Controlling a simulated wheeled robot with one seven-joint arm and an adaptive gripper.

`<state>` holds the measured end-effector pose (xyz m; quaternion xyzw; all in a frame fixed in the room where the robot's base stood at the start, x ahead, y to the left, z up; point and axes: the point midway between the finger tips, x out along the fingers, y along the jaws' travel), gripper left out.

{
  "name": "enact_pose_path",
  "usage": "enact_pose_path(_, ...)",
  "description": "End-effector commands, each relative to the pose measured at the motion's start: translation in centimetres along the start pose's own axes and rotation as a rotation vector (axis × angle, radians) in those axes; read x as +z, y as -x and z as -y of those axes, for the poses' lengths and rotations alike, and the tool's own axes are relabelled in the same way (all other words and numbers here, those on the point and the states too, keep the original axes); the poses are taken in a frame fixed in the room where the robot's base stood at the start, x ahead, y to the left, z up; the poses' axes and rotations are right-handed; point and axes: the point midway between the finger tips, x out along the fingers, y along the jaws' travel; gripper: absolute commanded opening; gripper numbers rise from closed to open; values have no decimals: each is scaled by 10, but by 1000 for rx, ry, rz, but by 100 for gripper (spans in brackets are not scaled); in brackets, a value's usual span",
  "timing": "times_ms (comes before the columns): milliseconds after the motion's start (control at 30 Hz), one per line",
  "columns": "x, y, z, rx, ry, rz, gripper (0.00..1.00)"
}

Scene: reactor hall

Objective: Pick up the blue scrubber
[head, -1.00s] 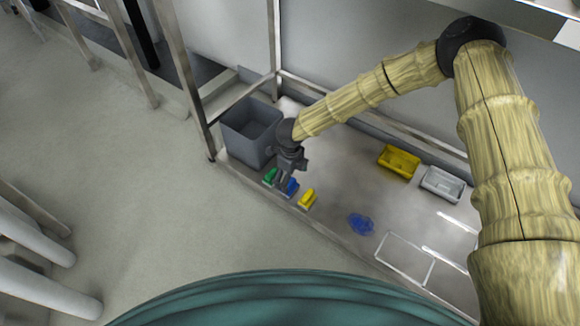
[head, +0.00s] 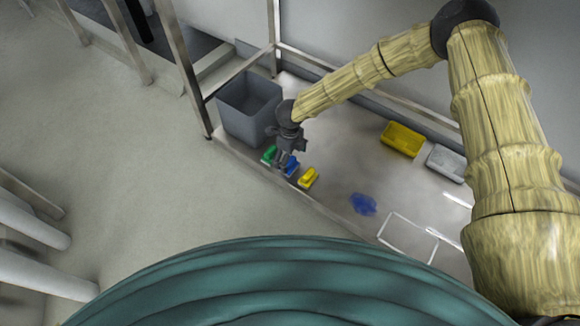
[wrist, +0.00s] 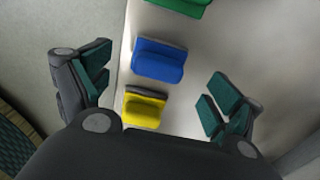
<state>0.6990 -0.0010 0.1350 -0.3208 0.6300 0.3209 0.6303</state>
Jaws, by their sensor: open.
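The blue scrubber (head: 291,168) lies on the metal shelf surface, between a green scrubber (head: 270,154) and a yellow scrubber (head: 308,178). In the wrist view the blue scrubber (wrist: 158,61) shows whole, ahead of and between the spread fingers, with the yellow scrubber (wrist: 144,107) nearer and the green scrubber (wrist: 182,5) cut by the top edge. My gripper (wrist: 154,92) is open and empty. In the head view my gripper (head: 284,158) hangs over the row and partly covers the blue scrubber; the height between them is hard to tell.
A grey bin (head: 248,110) stands left of the row. A yellow tray (head: 402,139) and a grey tray (head: 446,162) stand at the back right. A crumpled blue item (head: 363,204) lies right of the scrubbers. Metal posts (head: 186,70) frame the shelf.

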Motion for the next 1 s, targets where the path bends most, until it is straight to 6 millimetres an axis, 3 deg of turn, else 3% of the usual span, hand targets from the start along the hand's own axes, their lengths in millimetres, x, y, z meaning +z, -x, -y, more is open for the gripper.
enact_pose_path(300,1,-39,-2,0,0,-1,92)
enact_pose_path(633,1,-42,-2,0,0,0,92)
enact_pose_path(933,1,-43,-2,0,0,0,39)
enact_pose_path(1000,1,-43,-2,0,1,-1,38)
